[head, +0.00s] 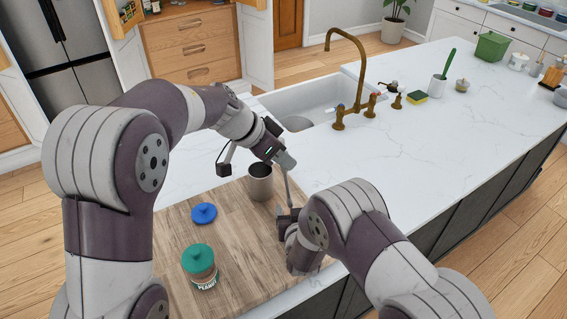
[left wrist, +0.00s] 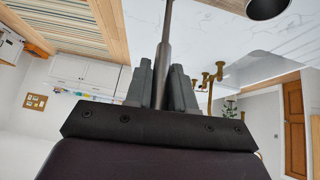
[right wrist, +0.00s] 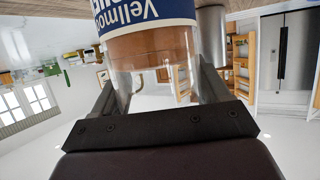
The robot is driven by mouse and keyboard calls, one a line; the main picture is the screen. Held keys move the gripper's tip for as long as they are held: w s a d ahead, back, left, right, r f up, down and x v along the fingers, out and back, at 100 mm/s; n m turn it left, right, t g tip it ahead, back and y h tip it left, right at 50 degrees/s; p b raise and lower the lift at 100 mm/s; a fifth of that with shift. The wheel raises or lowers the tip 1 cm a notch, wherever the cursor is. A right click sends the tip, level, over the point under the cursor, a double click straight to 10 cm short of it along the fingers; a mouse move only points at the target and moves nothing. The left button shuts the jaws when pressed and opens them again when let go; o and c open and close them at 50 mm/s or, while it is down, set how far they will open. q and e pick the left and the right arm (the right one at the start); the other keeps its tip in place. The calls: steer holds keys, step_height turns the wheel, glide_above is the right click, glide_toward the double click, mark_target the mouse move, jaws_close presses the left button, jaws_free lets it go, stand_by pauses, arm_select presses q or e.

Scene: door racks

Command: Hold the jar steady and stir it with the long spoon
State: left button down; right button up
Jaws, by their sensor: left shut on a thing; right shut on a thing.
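My left gripper (head: 284,160) is shut on the long spoon's grey handle (head: 287,188), also seen between the fingers in the left wrist view (left wrist: 166,32). The handle runs down, slightly tilted, toward my right gripper (head: 288,222). In the right wrist view that gripper is shut on the jar (right wrist: 150,50), which is clear with brown contents and a blue and white label. In the head view the jar is hidden by my right gripper and arm. The spoon's lower end is hidden, so I cannot tell whether it is inside the jar.
A wooden board (head: 238,240) lies on the white counter. On it are a grey cup (head: 260,186), a blue lid (head: 204,213) and a green-lidded peanut jar (head: 200,266). The sink (head: 295,98) and brass tap (head: 356,75) are behind.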

steer(key=o, duration=1.2)
steer(key=v, duration=1.2)
steer(key=shift+s, duration=0.1)
